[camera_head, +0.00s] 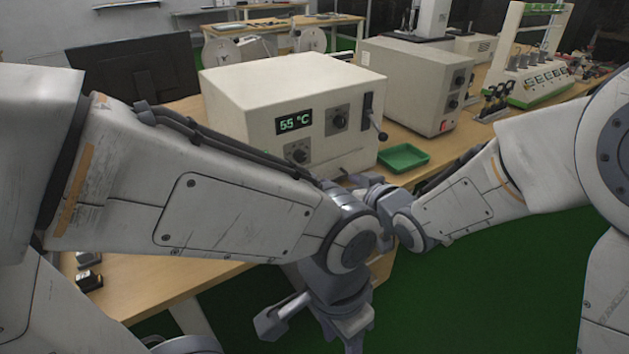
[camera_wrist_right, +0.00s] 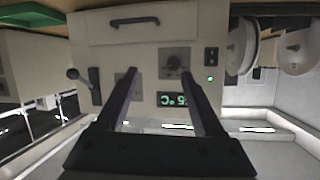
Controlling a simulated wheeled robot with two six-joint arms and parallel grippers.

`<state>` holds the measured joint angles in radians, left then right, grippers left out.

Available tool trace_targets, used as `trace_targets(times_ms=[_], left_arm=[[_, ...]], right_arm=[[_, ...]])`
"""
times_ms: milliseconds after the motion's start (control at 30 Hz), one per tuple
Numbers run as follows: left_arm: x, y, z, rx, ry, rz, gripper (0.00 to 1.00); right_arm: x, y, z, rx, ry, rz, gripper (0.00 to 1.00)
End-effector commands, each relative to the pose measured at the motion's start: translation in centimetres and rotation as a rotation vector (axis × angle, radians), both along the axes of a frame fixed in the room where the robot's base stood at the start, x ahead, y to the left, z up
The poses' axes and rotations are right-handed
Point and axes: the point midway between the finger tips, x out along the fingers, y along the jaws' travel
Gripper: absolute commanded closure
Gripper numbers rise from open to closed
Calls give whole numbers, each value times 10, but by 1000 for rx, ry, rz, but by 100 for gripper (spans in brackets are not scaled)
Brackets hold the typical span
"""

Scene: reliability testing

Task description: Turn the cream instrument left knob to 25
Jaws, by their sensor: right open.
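The cream instrument (camera_head: 240,88) stands on the wooden bench, its green display (camera_head: 294,121) reading 55 °C. Its left knob (camera_head: 298,153) sits below the display; a second knob (camera_head: 337,121) is right of it. My right gripper (camera_head: 362,182) is in front of the instrument's lower front, its fingertips not clear there. In the right wrist view, which is upside down, the open fingers (camera_wrist_right: 162,72) point at the panel. The left knob (camera_wrist_right: 174,63) shows between them, closer to the right-hand finger; contact is not visible. My left gripper (camera_head: 340,318) hangs low at the bottom, its opening unclear.
A lever (camera_head: 376,125) sticks out at the instrument's right side. A green tray (camera_head: 403,158) lies to its right, with another cream box (camera_head: 415,85) behind. A drawer handle (camera_wrist_right: 135,21) and a lit green lamp (camera_wrist_right: 210,78) show in the wrist view.

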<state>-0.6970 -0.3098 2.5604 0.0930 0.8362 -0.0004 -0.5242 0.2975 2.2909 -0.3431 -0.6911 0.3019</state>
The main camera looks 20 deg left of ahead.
Motion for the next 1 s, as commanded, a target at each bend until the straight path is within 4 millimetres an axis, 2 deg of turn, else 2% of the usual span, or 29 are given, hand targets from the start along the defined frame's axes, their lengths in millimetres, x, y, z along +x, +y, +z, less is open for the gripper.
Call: trace_targets(times_ms=[33, 233, 467, 800, 1000], left_arm=[[0, 0, -25, 0, 0, 0, 50], [0, 0, -49, -1, -1, 0, 50], [0, 0, -51, -1, -1, 0, 50], [0, 0, -49, -1, -1, 0, 50], [0, 0, -49, -1, -1, 0, 50]], right_arm=[[8, 8, -22, 61, -37, 23, 31], [18, 26, -25, 258, -146, 112, 31], [24, 38, -20, 315, -175, 141, 31], [62, 86, -20, 312, -175, 140, 31], [77, 105, -20, 313, -174, 138, 31]])
